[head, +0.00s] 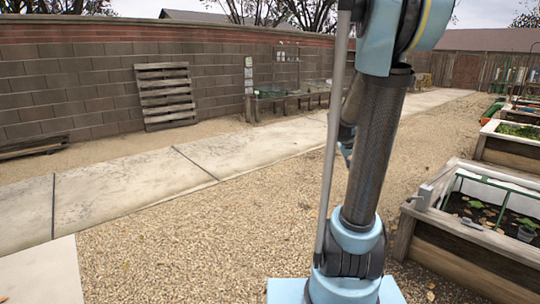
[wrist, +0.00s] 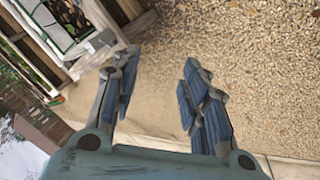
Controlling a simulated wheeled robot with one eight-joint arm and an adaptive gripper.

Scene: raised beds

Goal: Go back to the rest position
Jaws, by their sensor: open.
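My gripper (wrist: 160,88) shows in the wrist view with its two blue-padded fingers spread wide apart. It is open and nothing lies between the fingers. Behind it are gravel and part of a raised bed, and the view is tilted. In the head view my arm stands upright right of the middle and hides part of the path and wall.
A wooden raised bed (head: 465,260) with a green frame and small plants stands close on the right. Another bed (head: 510,150) is behind it. A pallet (head: 165,97) leans on the block wall (head: 60,90). The gravel (head: 190,250) and concrete path (head: 130,195) are clear.

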